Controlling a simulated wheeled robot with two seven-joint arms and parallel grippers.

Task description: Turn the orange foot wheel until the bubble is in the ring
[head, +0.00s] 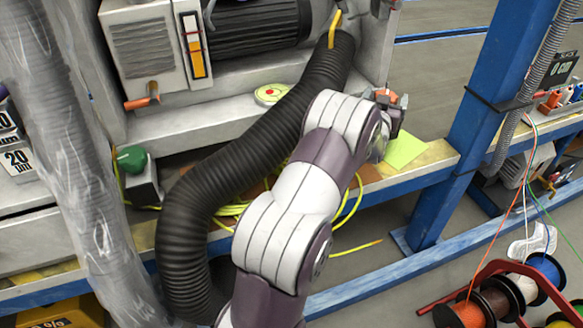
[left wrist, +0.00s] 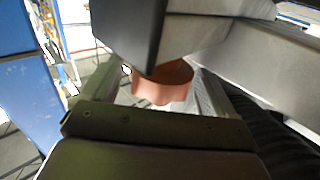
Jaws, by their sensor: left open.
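The orange foot wheel (left wrist: 163,86) shows in the left wrist view under a dark and grey metal body, between the two fingers of my left gripper (left wrist: 160,98). The fingers are apart; I cannot tell whether either touches the wheel. In the head view my left gripper (head: 388,103) is at the machine's right foot, with the wheel mostly hidden behind it. The round level (head: 271,94), pale yellow-green with a red mark, lies on the machine's ledge. Its bubble and ring are too small to tell apart. My right gripper is out of view.
A thick black corrugated hose (head: 205,190) runs close to the left of my arm. A blue post (head: 480,110) stands to the right. A yellow-green note (head: 405,150) lies on the bench beside the gripper. Cable spools (head: 500,295) stand at lower right.

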